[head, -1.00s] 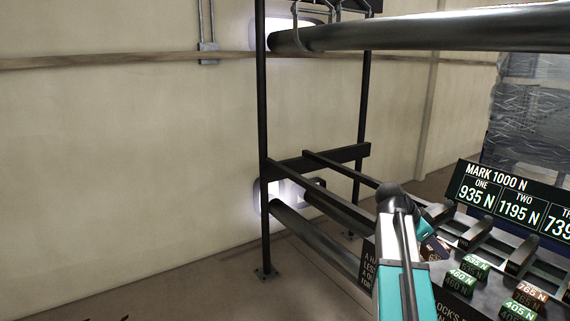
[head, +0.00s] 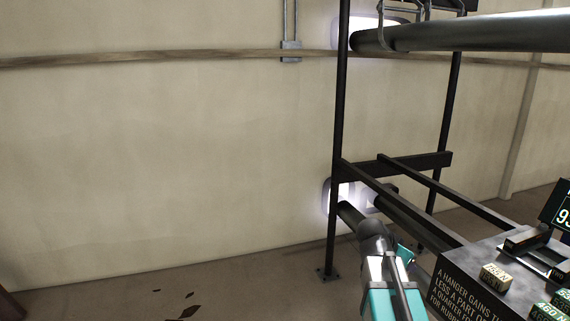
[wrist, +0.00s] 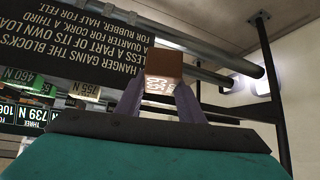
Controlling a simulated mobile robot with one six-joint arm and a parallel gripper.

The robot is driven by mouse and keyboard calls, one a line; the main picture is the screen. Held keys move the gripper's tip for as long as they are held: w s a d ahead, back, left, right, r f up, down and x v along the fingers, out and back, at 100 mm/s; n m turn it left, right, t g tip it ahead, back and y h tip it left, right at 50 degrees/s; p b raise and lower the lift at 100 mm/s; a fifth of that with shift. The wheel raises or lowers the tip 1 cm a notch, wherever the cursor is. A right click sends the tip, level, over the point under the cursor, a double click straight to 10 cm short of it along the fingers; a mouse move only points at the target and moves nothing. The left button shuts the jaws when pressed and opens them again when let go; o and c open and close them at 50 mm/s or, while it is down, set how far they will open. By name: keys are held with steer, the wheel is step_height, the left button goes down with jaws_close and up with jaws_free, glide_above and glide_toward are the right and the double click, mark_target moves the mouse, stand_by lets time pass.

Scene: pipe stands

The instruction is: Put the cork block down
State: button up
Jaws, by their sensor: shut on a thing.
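The cork block (wrist: 163,72) is a small brown block with a pale printed mark on its near face. In the wrist view my gripper (wrist: 160,88) is shut on it, with a finger at each side. The block appears raised in front of the sloping dark sign; I cannot tell its exact height. In the head view my arm stands at the bottom, left of the block bench (head: 470,267), and the held block is hidden or too small to make out.
A tan-topped block (head: 495,277) and green-topped blocks (head: 553,311) sit on the bench at the lower right. The black pipe stand (head: 339,150) carries a long pipe (head: 470,33) high up. Open floor (head: 230,290) lies to the left, with dark scraps.

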steer(key=w+a+n+t+y, duration=0.1)
steer(key=a+n+y, duration=0.1)
steer(key=a, duration=0.4)
steer(key=w+a+n+t+y, duration=0.1)
steer(key=w+a+n+y, duration=0.1)
steer(key=a+n, duration=0.3)
steer(key=w+a+n+t+y, duration=0.2)
steer(key=a+n+y, duration=0.1)
steer(key=a, duration=0.5)
steer(key=shift+w+r+n+y, duration=0.25)
steer(key=shift+n+y, duration=0.05)
steer(key=shift+n, duration=0.4)
steer(key=shift+s, duration=0.15)
